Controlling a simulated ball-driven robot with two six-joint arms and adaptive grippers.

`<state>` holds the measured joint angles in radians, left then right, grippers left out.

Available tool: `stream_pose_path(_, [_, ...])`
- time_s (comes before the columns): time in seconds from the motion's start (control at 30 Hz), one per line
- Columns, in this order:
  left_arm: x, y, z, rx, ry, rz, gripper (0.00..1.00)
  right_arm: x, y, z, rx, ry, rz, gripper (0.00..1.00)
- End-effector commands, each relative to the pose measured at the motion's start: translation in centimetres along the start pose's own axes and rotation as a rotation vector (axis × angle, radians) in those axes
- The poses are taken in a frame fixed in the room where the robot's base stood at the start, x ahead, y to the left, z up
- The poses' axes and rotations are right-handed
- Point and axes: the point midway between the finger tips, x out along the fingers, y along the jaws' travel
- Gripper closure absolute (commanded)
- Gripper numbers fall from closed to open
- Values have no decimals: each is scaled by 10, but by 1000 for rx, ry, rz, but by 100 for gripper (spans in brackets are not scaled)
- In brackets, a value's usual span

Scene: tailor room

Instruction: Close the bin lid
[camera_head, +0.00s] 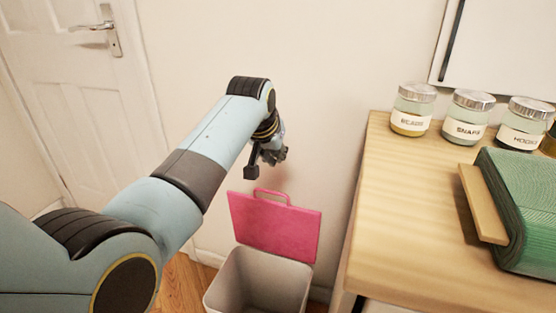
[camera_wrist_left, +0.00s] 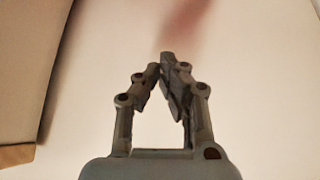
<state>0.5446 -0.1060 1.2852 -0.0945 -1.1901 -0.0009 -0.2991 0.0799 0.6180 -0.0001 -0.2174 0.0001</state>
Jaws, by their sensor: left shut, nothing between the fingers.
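The bin (camera_head: 232,283) is a light grey open box on the wooden floor, left of the table, in the head view. Its pink lid (camera_head: 275,226) stands raised at the back of the bin, near the wall, with a loop handle on its top edge. The bin's mouth is uncovered. My left gripper (camera_head: 272,157) is above the lid, apart from it, close to the wall. In the left wrist view the left gripper (camera_wrist_left: 166,75) has its fingertips together with nothing between them. My right gripper is not in view.
A wooden table (camera_head: 400,215) stands right of the bin. It holds several labelled jars (camera_head: 467,116) and a folded green cloth (camera_head: 522,205). A white door (camera_head: 75,105) is at the left. The white wall (camera_head: 310,80) is close behind the lid.

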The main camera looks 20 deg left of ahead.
Motion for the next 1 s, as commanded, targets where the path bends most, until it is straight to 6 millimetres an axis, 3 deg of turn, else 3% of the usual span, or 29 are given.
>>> stream_pose_path(0.1, [30, -1, 3, 0, -3, -1, 100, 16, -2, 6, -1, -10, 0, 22])
stream_pose_path(0.37, [77, -1, 3, 0, -2, -1, 100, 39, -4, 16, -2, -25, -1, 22])
stream_pose_path(0.7, [61, 0, 35, -1, 1, 0, 100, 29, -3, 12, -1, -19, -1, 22])
stream_pose_path(1.0, [60, 0, 38, -1, 2, 0, 100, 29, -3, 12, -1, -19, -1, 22])
